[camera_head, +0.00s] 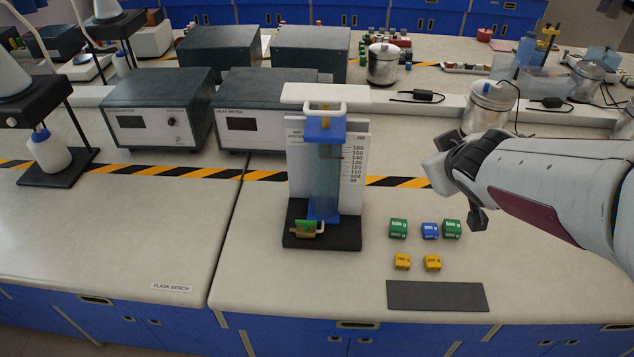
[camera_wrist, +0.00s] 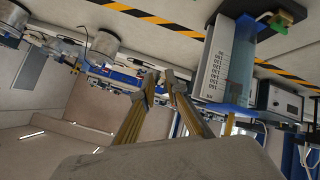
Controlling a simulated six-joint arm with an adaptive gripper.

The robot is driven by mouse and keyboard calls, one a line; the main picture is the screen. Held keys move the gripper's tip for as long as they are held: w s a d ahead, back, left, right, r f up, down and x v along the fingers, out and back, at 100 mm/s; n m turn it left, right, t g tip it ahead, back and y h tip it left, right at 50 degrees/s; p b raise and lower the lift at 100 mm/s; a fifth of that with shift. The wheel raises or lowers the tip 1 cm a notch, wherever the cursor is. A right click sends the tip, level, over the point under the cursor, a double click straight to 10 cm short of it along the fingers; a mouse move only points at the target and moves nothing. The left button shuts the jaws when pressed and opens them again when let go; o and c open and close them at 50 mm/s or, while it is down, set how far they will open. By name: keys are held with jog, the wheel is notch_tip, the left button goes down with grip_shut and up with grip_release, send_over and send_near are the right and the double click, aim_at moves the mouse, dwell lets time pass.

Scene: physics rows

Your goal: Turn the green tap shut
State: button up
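The green tap (camera_head: 319,228) sits low on the front of an upright clear column (camera_head: 324,170) with blue ends, beside a small brass-coloured fitting. The column stands on a black base in front of a white scale board. The exact angle of the tap handle is hard to tell. In the wrist view the green tap (camera_wrist: 281,20) shows at the top right, with the column (camera_wrist: 241,62) below it. My gripper (camera_head: 460,195) is to the right of the column, raised above the bench, apart from the tap. Its fingers (camera_wrist: 161,78) are apart, with nothing between them.
Green blocks (camera_head: 398,228), a blue block (camera_head: 430,231) and yellow blocks (camera_head: 402,261) lie right of the column. A dark mat (camera_head: 436,296) lies by the front edge. A heat meter box (camera_head: 262,122) stands behind left. The bench left of the column is clear.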

jog(key=w+a+f+n+y, duration=0.2)
jog(key=w+a+f, duration=0.2)
jog(key=n+g+y, duration=0.7)
jog(key=y, duration=0.2)
send_near(308, 220)
jog(key=w, duration=0.1)
jog(key=w+a+f, duration=0.1)
jog(key=shift+w+f, duration=0.1)
jog(key=shift+w, duration=0.25)
jog(key=shift+a+f+n+g+y, duration=0.15)
jog(key=shift+f+n+g+y, duration=0.15)
jog(key=shift+n+y, duration=0.2)
jog(key=shift+d+f+n+g+y, duration=0.15)
jog(key=shift+d+n+g+y, duration=0.05)
jog(key=shift+n+g+y, duration=0.3)
jog(key=shift+s+d+f+n+g+y, duration=0.1)
jog(key=shift+d+n+g+y, duration=0.5)
jog(key=shift+d+g+y, duration=0.25)
jog(key=shift+a+f+h, duration=0.1)
jog(key=shift+a+h, duration=0.15)
jog(key=shift+x, duration=3.7)
